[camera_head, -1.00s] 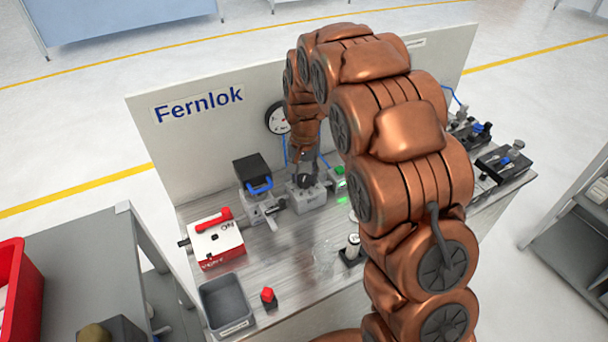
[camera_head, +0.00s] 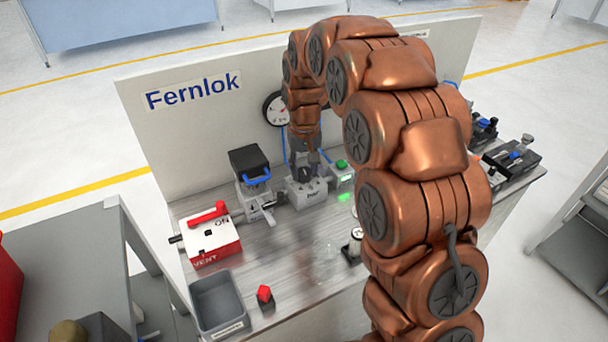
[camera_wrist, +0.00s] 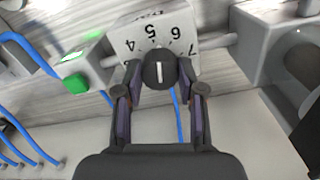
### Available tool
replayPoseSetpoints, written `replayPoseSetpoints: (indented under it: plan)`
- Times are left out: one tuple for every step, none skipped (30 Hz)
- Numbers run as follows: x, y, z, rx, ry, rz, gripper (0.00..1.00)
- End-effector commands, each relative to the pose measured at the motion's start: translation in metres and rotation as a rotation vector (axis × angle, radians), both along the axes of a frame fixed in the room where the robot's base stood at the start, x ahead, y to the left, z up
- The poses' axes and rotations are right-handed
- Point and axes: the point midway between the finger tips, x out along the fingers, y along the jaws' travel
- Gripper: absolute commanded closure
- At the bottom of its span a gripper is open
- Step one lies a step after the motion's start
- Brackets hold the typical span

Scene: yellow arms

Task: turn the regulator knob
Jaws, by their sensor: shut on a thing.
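The regulator knob (camera_wrist: 158,70) is a round black knob with a white pointer line, on a pale block (camera_wrist: 125,38) with a printed number scale. In the wrist view the pointer lies close to upright in the picture, toward the 5. My gripper (camera_wrist: 160,84) is shut on the knob, one finger on each side. In the head view the knob (camera_head: 305,174) shows small on its grey regulator block (camera_head: 305,192), under my gripper. The pointer cannot be read there. A round gauge (camera_head: 275,108) on the white panel is partly hidden by my arm.
A green button box (camera_head: 342,172) stands just right of the regulator. A valve with a blue-handled black box (camera_head: 250,170) is left of it. A red and white VENT box (camera_head: 211,242), grey bin (camera_head: 218,300) and blue hoses (camera_wrist: 30,55) are near. The front bench middle is fairly clear.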

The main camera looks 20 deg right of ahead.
Motion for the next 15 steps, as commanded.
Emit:
replayPoseSetpoints:
  plan:
    - [0.0004, 0.0006, -0.0024, 0.001, -0.001, 0.026, 0.96]
    - [0.0003, 0.0004, -0.0022, 0.001, -0.001, 0.04, 0.96]
    - [0.0002, 0.0003, -0.0019, 0.001, 0.0, 0.058, 0.96]
    - [0.0001, 0.0002, -0.0017, 0.001, 0.0, 0.069, 0.96]
    - [0.0001, 0.0002, -0.0015, 0.001, 0.0, 0.08, 0.96]
    - [0.0, 0.0001, -0.0013, 0.002, 0.0, 0.093, 0.96]
    - [0.0, 0.0001, -0.001, 0.002, 0.0, 0.101, 0.96]
    - [0.0, 0.0001, -0.0009, 0.002, 0.0, 0.108, 0.96]
    - [0.0, 0.0001, -0.0006, 0.002, 0.0, 0.116, 0.96]
    - [0.0, 0.0, -0.0005, 0.002, 0.0, 0.122, 0.96]
    - [0.0, 0.0, -0.0004, 0.002, 0.0, 0.126, 0.96]
    - [0.0001, 0.0, -0.0001, 0.002, 0.0, 0.13, 0.96]
    - [0.0, 0.0, 0.0, 0.001, 0.0, 0.132, 0.96]
    - [0.0001, 0.0, 0.0, 0.001, 0.0, 0.134, 0.96]
    - [0.0, 0.0, 0.0002, 0.001, 0.0, 0.135, 0.96]
